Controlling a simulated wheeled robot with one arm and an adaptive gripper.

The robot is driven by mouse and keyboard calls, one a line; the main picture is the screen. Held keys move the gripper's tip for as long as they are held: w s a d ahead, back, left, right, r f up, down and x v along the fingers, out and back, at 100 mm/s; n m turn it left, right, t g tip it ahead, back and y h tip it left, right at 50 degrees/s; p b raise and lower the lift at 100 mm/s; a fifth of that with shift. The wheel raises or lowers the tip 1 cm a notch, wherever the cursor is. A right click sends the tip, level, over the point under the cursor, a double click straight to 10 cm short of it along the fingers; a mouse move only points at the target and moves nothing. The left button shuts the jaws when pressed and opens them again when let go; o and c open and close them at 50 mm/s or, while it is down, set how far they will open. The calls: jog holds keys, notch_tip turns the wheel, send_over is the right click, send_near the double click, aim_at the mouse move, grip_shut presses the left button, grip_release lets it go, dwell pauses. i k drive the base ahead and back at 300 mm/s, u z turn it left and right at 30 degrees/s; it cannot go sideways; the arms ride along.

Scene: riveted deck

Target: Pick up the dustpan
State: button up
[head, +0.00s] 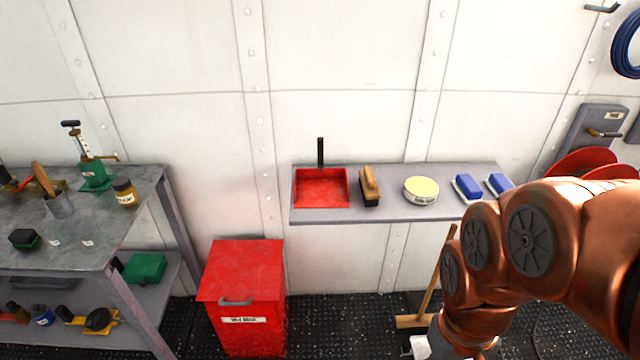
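The dustpan (321,188) is red with a black handle and lies at the left end of the grey wall shelf (400,214) in the head view. Its open pan faces the front and its handle stands up at the back, close to the white wall. Nothing covers it. My copper-coloured arm comes in from the right and bends down toward the bottom edge, well to the right of the dustpan and in front of the shelf. My gripper is out of the frame, so its fingers cannot be seen.
Right of the dustpan on the shelf are a wooden-backed brush (370,187), a round tin (421,191) and blue-topped brushes (467,187). A red bin (243,290) stands below left. A broom (437,275) stands under the shelf. A cluttered metal bench (100,220) is at left.

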aim_at(319, 187)
jog(key=u, duration=0.7)
jog(key=i, duration=1.35)
jog(key=u, duration=0.05)
